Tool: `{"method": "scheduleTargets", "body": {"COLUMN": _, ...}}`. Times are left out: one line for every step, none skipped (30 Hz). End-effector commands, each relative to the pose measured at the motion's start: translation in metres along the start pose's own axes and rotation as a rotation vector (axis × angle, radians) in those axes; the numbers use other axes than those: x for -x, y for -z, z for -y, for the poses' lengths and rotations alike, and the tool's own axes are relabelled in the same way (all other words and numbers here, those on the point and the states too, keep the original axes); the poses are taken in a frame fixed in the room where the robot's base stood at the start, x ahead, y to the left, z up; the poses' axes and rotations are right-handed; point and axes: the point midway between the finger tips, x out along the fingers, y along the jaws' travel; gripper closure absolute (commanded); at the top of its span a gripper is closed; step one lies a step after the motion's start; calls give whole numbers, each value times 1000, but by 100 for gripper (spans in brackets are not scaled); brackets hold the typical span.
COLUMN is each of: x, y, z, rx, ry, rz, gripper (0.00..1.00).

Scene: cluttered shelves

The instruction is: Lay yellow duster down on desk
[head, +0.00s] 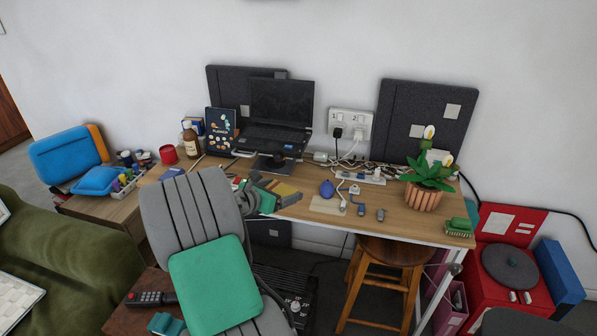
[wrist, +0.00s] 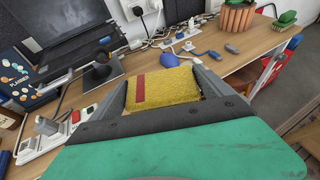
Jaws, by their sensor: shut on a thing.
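The yellow duster (wrist: 165,87), a soft yellow block with a red stripe, is between the two fingers of my gripper (wrist: 160,76) in the wrist view. My gripper is shut on it. In the head view the duster (head: 284,189) shows small and partly hidden behind my gripper (head: 275,193), at the front of the wooden desk (head: 325,222). The duster appears to be over the desk; I cannot tell whether it touches the surface.
A laptop (head: 279,112) and a black book (head: 220,130) stand behind. A blue round thing (head: 327,189), plugs and a power strip (head: 361,177) lie to the right, with a potted plant (head: 427,185) beyond. Bare desk shows near the front right. A wooden stool (head: 390,252) stands below.

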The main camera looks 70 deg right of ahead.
Motion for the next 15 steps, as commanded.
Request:
{"method": "scheduleTargets", "body": {"x": -5, "y": -6, "z": 6, "rx": -7, "ry": 16, "rz": 0, "gripper": 49}}
{"method": "scheduleTargets", "body": {"x": -8, "y": -6, "z": 8, "rx": -9, "ry": 21, "rz": -1, "gripper": 49}}
{"method": "scheduleTargets", "body": {"x": -12, "y": -6, "z": 8, "rx": -10, "ry": 25, "rz": -1, "gripper": 49}}
{"method": "scheduleTargets", "body": {"x": -17, "y": -6, "z": 6, "rx": -11, "ry": 27, "rz": -1, "gripper": 49}}
{"method": "scheduleTargets", "body": {"x": -22, "y": -4, "z": 3, "rx": -11, "ry": 28, "rz": -2, "gripper": 49}}
{"method": "scheduleTargets", "body": {"x": -30, "y": -3, "z": -2, "rx": -10, "ry": 27, "rz": -2, "gripper": 49}}
{"method": "scheduleTargets", "body": {"x": -38, "y": -2, "z": -6, "rx": -11, "ry": 28, "rz": -1, "gripper": 49}}
{"method": "scheduleTargets", "body": {"x": -46, "y": -1, "z": -11, "rx": -11, "ry": 28, "rz": -1, "gripper": 49}}
{"method": "scheduleTargets", "body": {"x": -57, "y": 1, "z": -18, "rx": -10, "ry": 28, "rz": -1, "gripper": 49}}
{"method": "scheduleTargets", "body": {"x": -65, "y": 2, "z": -23, "rx": -10, "ry": 27, "rz": -2, "gripper": 49}}
{"method": "scheduleTargets", "body": {"x": -73, "y": 3, "z": -28, "rx": -11, "ry": 28, "rz": -1, "gripper": 49}}
{"method": "scheduleTargets", "body": {"x": -83, "y": 4, "z": -35, "rx": -10, "ry": 27, "rz": -1, "gripper": 49}}
{"method": "scheduleTargets", "body": {"x": -91, "y": 5, "z": -40, "rx": -11, "ry": 27, "rz": -1, "gripper": 49}}
{"method": "scheduleTargets", "body": {"x": -99, "y": 7, "z": -44, "rx": -10, "ry": 26, "rz": -2, "gripper": 49}}
{"method": "scheduleTargets", "body": {"x": -109, "y": 16, "z": -48, "rx": -7, "ry": 27, "rz": -3, "gripper": 49}}
